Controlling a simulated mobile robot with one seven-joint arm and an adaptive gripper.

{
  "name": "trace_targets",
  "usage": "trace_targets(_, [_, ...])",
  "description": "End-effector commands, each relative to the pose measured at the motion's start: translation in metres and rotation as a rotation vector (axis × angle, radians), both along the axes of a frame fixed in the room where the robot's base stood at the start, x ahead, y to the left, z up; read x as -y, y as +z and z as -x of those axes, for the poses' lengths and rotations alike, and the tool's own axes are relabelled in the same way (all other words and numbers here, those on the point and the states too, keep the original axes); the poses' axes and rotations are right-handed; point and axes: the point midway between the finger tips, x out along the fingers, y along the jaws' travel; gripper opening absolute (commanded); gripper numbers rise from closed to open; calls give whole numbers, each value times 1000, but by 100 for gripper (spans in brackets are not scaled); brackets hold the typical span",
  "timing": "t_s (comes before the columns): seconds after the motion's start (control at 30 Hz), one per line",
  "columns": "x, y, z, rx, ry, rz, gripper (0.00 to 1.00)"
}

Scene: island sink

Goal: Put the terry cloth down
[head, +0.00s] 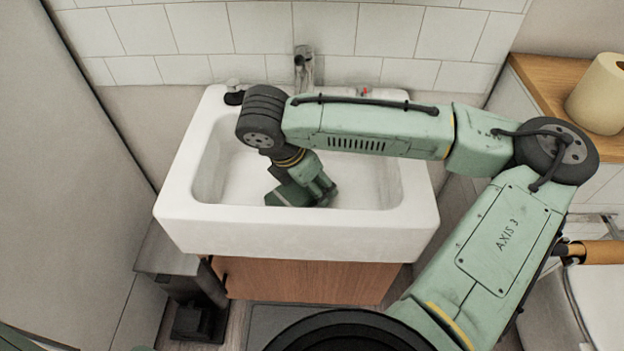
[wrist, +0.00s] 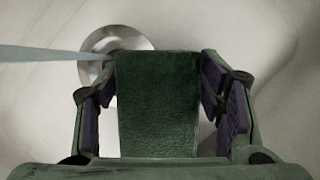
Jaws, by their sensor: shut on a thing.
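The dark green terry cloth (wrist: 158,108) stands as a thick, flat-faced bundle between the fingers of my gripper (wrist: 160,100) in the wrist view. My gripper is shut on it. In the head view my gripper (head: 318,190) points down into the white sink basin (head: 420,215), with a dark green part (head: 290,194) showing at its end. I cannot tell whether the cloth touches the basin floor. The cloth partly hides the round metal drain (wrist: 92,68).
A tap (head: 304,68) stands at the back of the sink. A pale blue strip (wrist: 45,53) crosses the wrist view at left; I cannot tell what it is. A paper roll (head: 600,95) stands on a wooden shelf (head: 545,75) at right. A pedal bin (head: 195,300) is at lower left.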

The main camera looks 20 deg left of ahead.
Motion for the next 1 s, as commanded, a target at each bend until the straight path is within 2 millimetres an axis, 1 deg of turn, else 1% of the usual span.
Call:
trace_targets(0.2, [0,0,0,0,0,0,30])
trace_targets(0.33, [0,-4,0,0,0,0,30])
trace_targets(0.37, [0,-4,0,0,0,0,63])
trace_targets(0.63, [0,-3,0,0,0,0,81])
trace_targets(0.9, [0,-3,0,1,0,0,82])
trace_targets(1.0, [0,1,0,2,0,1,82])
